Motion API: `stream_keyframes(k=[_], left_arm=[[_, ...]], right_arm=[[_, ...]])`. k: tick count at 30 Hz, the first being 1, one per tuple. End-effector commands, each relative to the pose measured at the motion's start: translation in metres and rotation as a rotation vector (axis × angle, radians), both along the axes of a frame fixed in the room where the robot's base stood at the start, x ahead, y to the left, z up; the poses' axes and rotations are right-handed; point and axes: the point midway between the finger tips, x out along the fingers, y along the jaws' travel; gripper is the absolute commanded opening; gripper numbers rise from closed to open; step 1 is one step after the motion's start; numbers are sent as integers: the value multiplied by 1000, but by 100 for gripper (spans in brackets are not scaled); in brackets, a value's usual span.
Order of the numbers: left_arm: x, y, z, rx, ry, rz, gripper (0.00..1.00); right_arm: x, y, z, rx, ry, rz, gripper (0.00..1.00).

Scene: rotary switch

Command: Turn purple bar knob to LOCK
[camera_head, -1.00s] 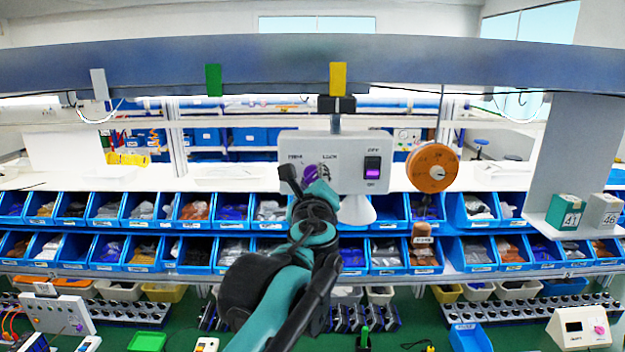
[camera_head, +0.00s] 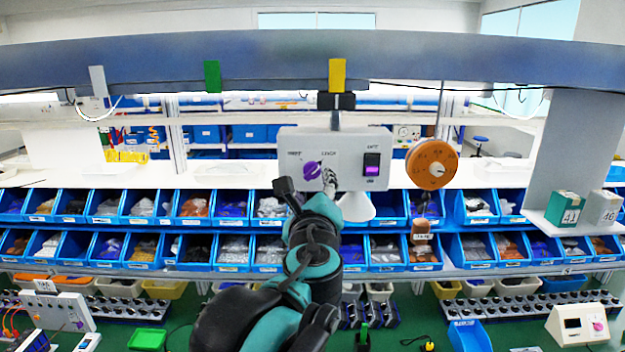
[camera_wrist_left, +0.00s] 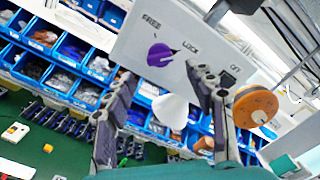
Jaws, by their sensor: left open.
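The purple bar knob (camera_head: 312,170) is on the front of a light grey switch box (camera_head: 300,145) hanging from the overhead beam. In the left wrist view, the knob (camera_wrist_left: 159,55) sits below the FREE and LOCK labels, and its bar slants toward LOCK. My left gripper (camera_head: 328,180) is in front of the box, just right of and below the knob in the head view. In the left wrist view, the left gripper (camera_wrist_left: 162,74) is open, its fingers apart with nothing between their tips; the knob is clear of them. My right gripper is out of view.
A rocker switch with a purple light (camera_head: 372,164) is on the box's right side. A white cone (camera_head: 357,207) is below the box. An orange disc (camera_head: 432,165) hangs to the right. Rows of blue bins (camera_head: 205,204) line the shelves behind.

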Motion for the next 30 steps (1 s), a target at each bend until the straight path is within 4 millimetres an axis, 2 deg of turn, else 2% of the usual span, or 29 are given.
stream_keyframes(k=[3,9,20,23,26,29,30], left_arm=[[-26,-1,-1,0,0,-3,55],[-51,-1,0,0,0,-1,55],[-56,0,0,0,1,1,55],[-56,4,-7,-14,7,9,55],[-55,21,-38,-86,38,44,55],[-57,51,-97,-229,97,116,55],[-59,66,-126,-304,125,153,55]], right_arm=[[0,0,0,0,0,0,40],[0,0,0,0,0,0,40],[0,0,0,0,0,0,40],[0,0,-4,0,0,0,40],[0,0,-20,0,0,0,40],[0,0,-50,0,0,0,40],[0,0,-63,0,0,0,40]])
